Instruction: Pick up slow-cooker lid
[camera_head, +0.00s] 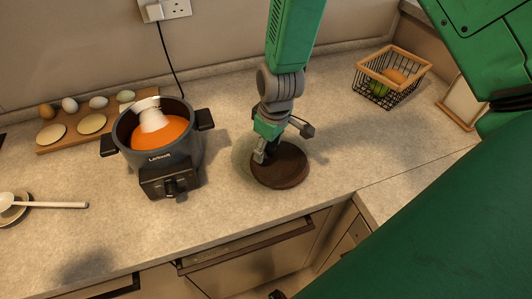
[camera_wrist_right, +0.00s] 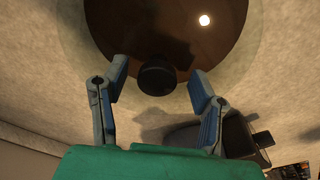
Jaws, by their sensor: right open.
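The slow-cooker lid (camera_head: 285,174) is a dark brown round disc lying flat on the counter, right of the slow cooker (camera_head: 160,146). The cooker is grey, stands uncovered and holds orange food with a white item in it. My right gripper (camera_head: 267,152) points down over the lid's left back part and hides some of it. In the right wrist view the lid (camera_wrist_right: 205,45) fills the top, with its round black knob (camera_wrist_right: 157,77) between the two open fingers. The fingers look apart from the knob. My left gripper is not in view.
A wooden board (camera_head: 87,128) with eggs and pale round slices lies behind the cooker's left side. A spoon (camera_head: 55,204) rests on a small dish at the left. A wire basket (camera_head: 392,78) of produce stands at the back right. The counter around the lid is clear.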

